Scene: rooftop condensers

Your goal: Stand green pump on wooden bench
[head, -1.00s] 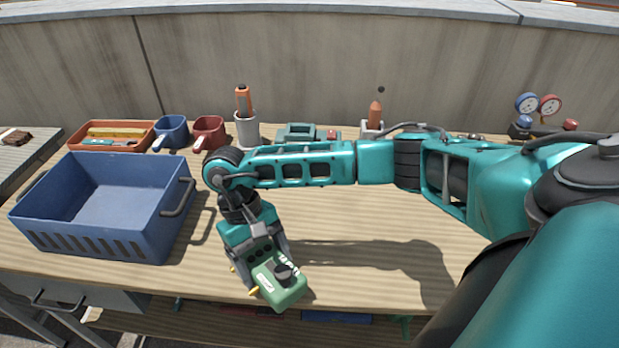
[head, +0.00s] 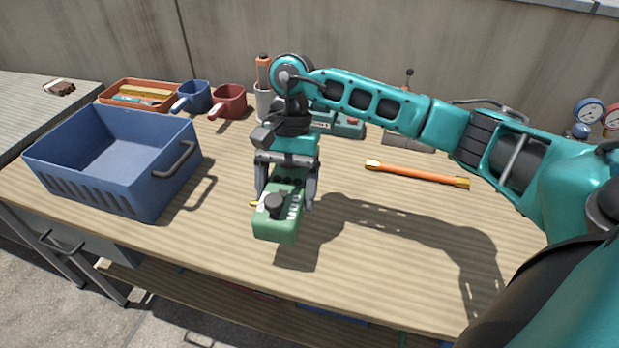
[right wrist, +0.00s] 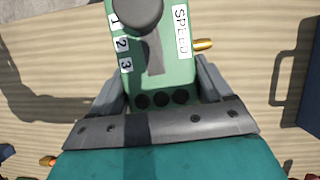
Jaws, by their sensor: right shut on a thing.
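The green pump (head: 280,222) is a boxy block with a dark knob, white labels and a brass fitting. My right gripper (head: 287,195) is shut on the green pump and points down over the wooden bench (head: 370,262). In the right wrist view the pump (right wrist: 181,75) sits between the two fingers, with a SPEED label and numbers showing. A shadow falls on the bench beside it; whether the pump's underside touches the bench I cannot tell. My left gripper is in neither view.
A blue crate (head: 75,182) stands at the bench's left. An orange tray (head: 140,93), blue pot (head: 194,95) and red pot (head: 229,100) line the back. An orange bar (head: 415,174) lies right of my gripper. The bench's front middle is clear.

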